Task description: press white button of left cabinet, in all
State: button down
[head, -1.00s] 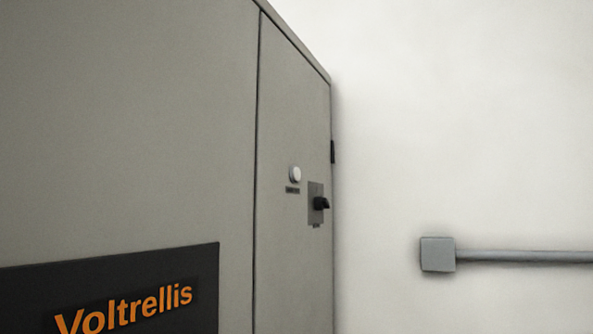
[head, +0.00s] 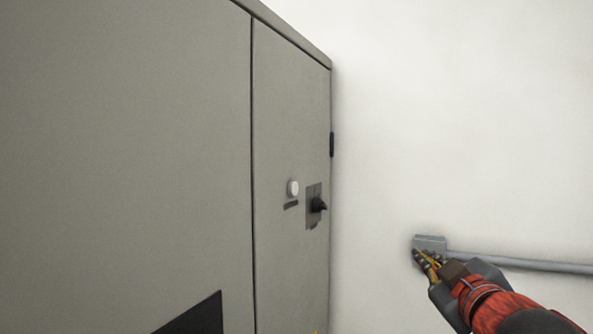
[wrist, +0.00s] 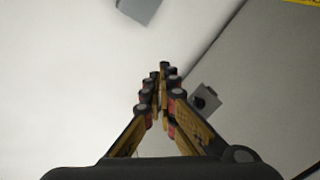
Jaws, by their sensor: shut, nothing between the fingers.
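The white button (head: 293,188) is a small round knob on the door of the grey cabinet (head: 285,110), at the left in the head view. A small dark label sits under it. My gripper (head: 418,255) is at the lower right in the head view, to the right of the cabinet and apart from the button. Its fingers (wrist: 163,80) are shut with nothing between them in the wrist view. The wrist view shows the cabinet face on the right; I cannot make out the white button there.
A black rotary switch (head: 318,205) on a grey plate is right of the button; it also shows in the wrist view (wrist: 204,98). A grey wall box (head: 430,242) with a conduit (head: 530,263) is behind my gripper. The white wall is otherwise bare.

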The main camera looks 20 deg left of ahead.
aim_at(294, 188)
jog(key=a+r+n+g+y+p, duration=0.2)
jog(key=a+r+n+y+p, duration=0.2)
jog(key=a+r, duration=0.7)
jog(key=a+n+y, duration=0.2)
jog(key=shift+a+n, duration=0.15)
jog(key=shift+n, duration=0.15)
jog(key=shift+a+f, duration=0.1)
jog(key=shift+a, duration=0.05)
jog(key=a+b, duration=0.3)
jog(key=a, duration=0.5)
jog(key=shift+w+a, duration=0.25)
jog(key=shift+w, duration=0.1)
jog(key=shift+a, duration=0.15)
jog(key=shift+a, duration=0.25)
